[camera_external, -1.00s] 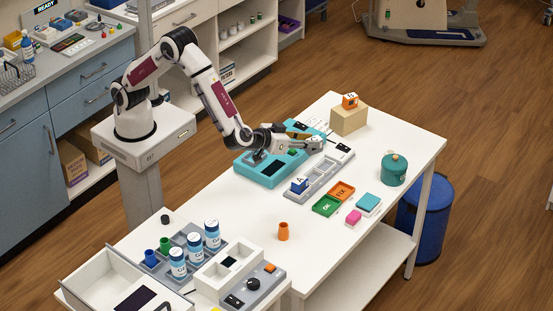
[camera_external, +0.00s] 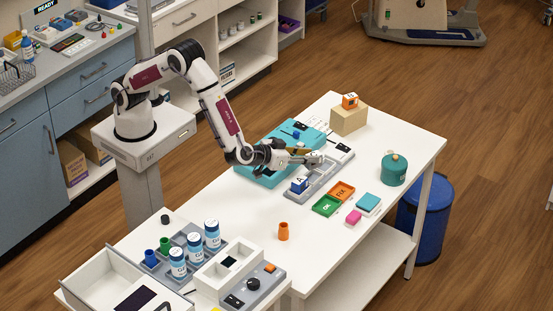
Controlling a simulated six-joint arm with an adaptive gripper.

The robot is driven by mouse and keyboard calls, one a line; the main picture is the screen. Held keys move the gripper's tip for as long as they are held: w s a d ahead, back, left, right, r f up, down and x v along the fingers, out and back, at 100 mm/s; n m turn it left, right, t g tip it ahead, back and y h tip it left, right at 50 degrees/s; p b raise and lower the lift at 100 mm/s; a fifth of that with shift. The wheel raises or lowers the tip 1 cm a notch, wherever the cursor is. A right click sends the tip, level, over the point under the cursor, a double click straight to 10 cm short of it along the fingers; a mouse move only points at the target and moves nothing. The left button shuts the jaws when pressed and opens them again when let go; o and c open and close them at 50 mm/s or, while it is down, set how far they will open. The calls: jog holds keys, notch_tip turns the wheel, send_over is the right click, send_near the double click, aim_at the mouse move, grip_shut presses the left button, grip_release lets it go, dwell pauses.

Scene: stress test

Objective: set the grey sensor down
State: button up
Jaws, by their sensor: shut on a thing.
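My gripper (camera_external: 313,158) reaches out to the right from the teal case (camera_external: 249,174). It is above the far part of the grey compartment tray (camera_external: 318,187). It is shut on a small grey thing at its fingertips, which fits the grey sensor; its outline is hard to tell from the fingers. Whether it touches the tray below cannot be told. A blue block marked A (camera_external: 299,186) stands in the near end of the tray.
A green OK tray (camera_external: 326,206) and an orange FIX tray (camera_external: 343,190) lie right of the grey tray. A tan block (camera_external: 349,120) with an orange cube (camera_external: 349,101) stands behind. A teal pot (camera_external: 394,170) is at right.

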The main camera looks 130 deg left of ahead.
aim_at(306, 165)
jog(key=shift+f, duration=1.65)
jog(key=shift+f, duration=0.45)
jog(key=o, duration=1.2)
jog(key=shift+c, duration=0.2)
jog(key=shift+r, duration=0.15)
jog(key=shift+d+r, duration=0.15)
jog(key=shift+r, duration=0.25)
jog(key=v, duration=1.1)
jog(key=shift+s+d, duration=0.25)
jog(key=shift+r, duration=0.1)
